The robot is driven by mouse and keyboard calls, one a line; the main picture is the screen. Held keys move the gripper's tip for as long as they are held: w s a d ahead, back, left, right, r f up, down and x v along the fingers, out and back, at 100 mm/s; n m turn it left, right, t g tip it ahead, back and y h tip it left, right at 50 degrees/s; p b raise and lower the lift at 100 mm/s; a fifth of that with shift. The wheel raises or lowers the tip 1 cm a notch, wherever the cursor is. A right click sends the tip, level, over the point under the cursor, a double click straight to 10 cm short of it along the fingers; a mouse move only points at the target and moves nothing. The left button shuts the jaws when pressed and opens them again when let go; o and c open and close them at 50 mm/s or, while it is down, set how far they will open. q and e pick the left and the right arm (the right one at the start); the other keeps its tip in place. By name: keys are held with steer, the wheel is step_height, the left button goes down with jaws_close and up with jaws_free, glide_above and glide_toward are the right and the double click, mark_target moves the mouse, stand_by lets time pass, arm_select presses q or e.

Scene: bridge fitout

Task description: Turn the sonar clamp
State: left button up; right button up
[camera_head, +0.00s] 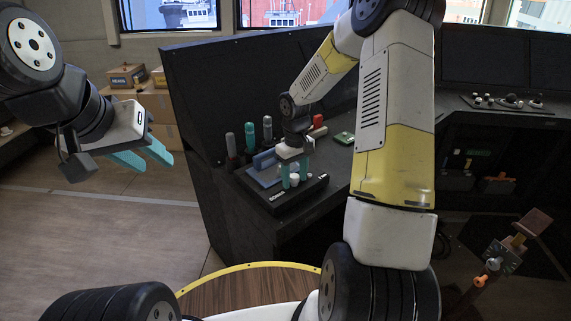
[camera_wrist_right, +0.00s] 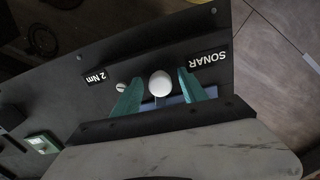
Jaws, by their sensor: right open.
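The sonar clamp is a black block (camera_head: 318,188) with a round white knob (camera_wrist_right: 159,83), on the console's near left corner. In the right wrist view the block carries a SONAR label (camera_wrist_right: 208,60) and a 2 Nm label (camera_wrist_right: 97,78). My right gripper (camera_head: 294,183) is over the block. Its teal fingers are open on either side of the knob (camera_head: 294,178), with gaps visible in the wrist view (camera_wrist_right: 160,88). My left gripper (camera_head: 144,157) is open and empty, off to the left above the floor.
Several upright handles, including a teal one (camera_head: 250,137), stand behind the block, close to my right gripper. A blue piece (camera_head: 264,172) lies beside it. A green item (camera_head: 344,138) is further right on the console. Boxes (camera_head: 127,76) stand at the back left. Floor at left is clear.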

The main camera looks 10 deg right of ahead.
mark_target(294, 176)
jaws_close()
steer(key=shift+n, duration=1.8)
jaws_free()
step_height(294, 176, up, 8)
steer(key=shift+f, duration=0.1)
